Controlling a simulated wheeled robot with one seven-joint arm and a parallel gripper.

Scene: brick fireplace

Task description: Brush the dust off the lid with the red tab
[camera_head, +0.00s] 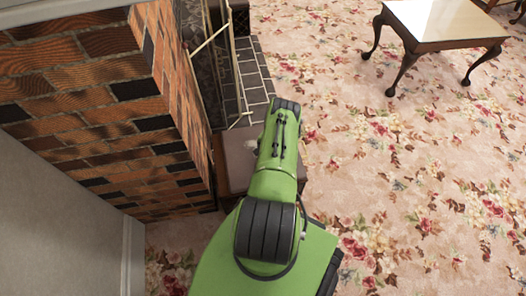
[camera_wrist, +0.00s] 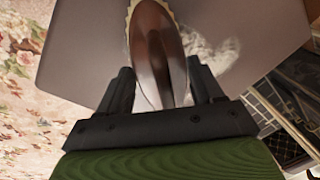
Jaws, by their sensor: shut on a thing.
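In the wrist view my gripper (camera_wrist: 164,84) is shut on a brush (camera_wrist: 155,45) with a glossy dark brown body and a pale bristle edge. The brush is over a flat grey-brown lid (camera_wrist: 88,45). A whitish patch of dust (camera_wrist: 215,50) lies on the lid, just right of the brush. I cannot tell whether the bristles touch the lid. In the head view the brown lid (camera_head: 238,160) shows beside my green arm, which hides much of it and my gripper. I see no red tab in either view.
A brick fireplace (camera_head: 95,110) stands at the left, with a dark tiled hearth (camera_head: 255,80) beyond the lid. Thin brass-coloured rails (camera_head: 212,38) rise by the hearth. A low wooden table (camera_head: 440,20) stands at the back right. Open flowered carpet (camera_head: 400,190) lies to the right.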

